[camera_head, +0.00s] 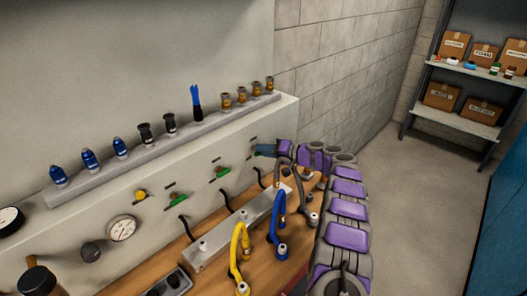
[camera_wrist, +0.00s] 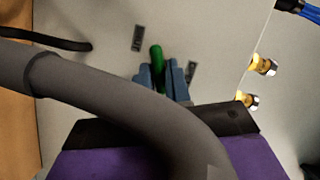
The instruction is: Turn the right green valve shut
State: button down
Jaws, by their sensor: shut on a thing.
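The right green valve (camera_wrist: 156,54) shows in the wrist view as a green handle on the pale panel, held between the blue fingers of my gripper (camera_wrist: 163,78). In the head view my gripper (camera_head: 265,150) reaches the panel at the far right of the valve row and is shut on this valve, which it mostly covers. Two other green valves, one in the middle (camera_head: 222,172) and one further left (camera_head: 178,199), sit apart from the gripper. Small dark labels (camera_wrist: 138,38) lie beside the held handle.
A thick grey hose (camera_wrist: 110,85) crosses close in front of the wrist camera. Yellow (camera_head: 238,250) and blue (camera_head: 279,215) hoses rise from a metal block on the wooden bench. A ledge (camera_head: 160,153) with several fittings runs above the valves. The floor at right (camera_head: 410,190) is clear.

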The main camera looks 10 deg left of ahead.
jog(key=shift+w+d+f+m+y, duration=0.1)
jog(key=shift+m+y, duration=0.25)
jog(key=shift+m, duration=0.35)
jog(key=shift+f+m+y, duration=0.1)
jog(key=shift+m+y, duration=0.25)
jog(key=shift+m, duration=0.35)
jog(key=c, duration=1.1)
grip_release()
jog(key=shift+f, duration=0.1)
jog(key=shift+c, duration=0.2)
jog(key=p+v, duration=0.3)
jog(key=v, duration=1.4)
jog(key=shift+d, duration=0.25)
jog(key=shift+a, duration=0.1)
